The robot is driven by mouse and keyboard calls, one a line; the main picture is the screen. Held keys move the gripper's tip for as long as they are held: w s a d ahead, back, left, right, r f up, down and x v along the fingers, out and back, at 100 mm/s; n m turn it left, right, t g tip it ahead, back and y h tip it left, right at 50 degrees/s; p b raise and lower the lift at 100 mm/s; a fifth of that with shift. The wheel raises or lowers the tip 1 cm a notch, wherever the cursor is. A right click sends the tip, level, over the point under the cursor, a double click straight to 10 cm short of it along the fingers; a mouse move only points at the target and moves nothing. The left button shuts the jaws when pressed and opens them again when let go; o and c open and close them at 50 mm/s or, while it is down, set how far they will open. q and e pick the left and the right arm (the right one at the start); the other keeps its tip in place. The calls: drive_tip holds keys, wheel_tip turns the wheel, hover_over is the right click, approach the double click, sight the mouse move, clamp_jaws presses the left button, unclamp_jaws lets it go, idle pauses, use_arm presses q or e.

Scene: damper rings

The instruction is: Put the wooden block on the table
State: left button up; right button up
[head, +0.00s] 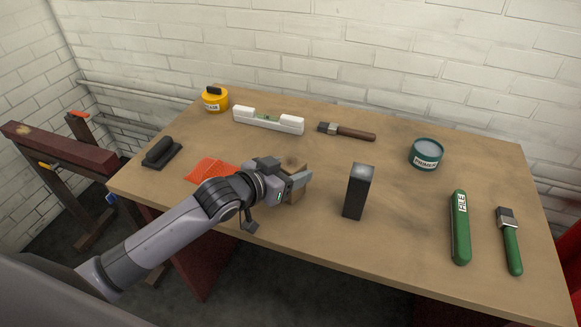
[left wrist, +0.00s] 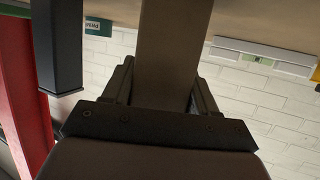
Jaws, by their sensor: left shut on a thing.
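The wooden block (head: 298,195) is a brown block near the middle of the table (head: 260,228), partly hidden by my left gripper (head: 293,182). My left gripper is shut on the block. In the left wrist view the block (left wrist: 170,60) stands between the two fingers (left wrist: 162,95) and runs up out of the picture. I cannot tell whether its lower end touches the tabletop. My right gripper is not in view.
A dark upright block (head: 358,191) stands just right of my gripper. An orange-red sheet (head: 207,169) lies left, near a black brush-like item (head: 161,152). A white level (head: 268,120), a brush (head: 347,132), a green tin (head: 426,154) and a green file (head: 460,228) lie around.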

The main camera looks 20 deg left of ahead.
use_arm(q)
drive_tip(key=shift+f, duration=0.3)
idle(0.5)
drive_tip(key=o, duration=1.2)
drive_tip(key=shift+v, duration=3.6)
clamp_jaws()
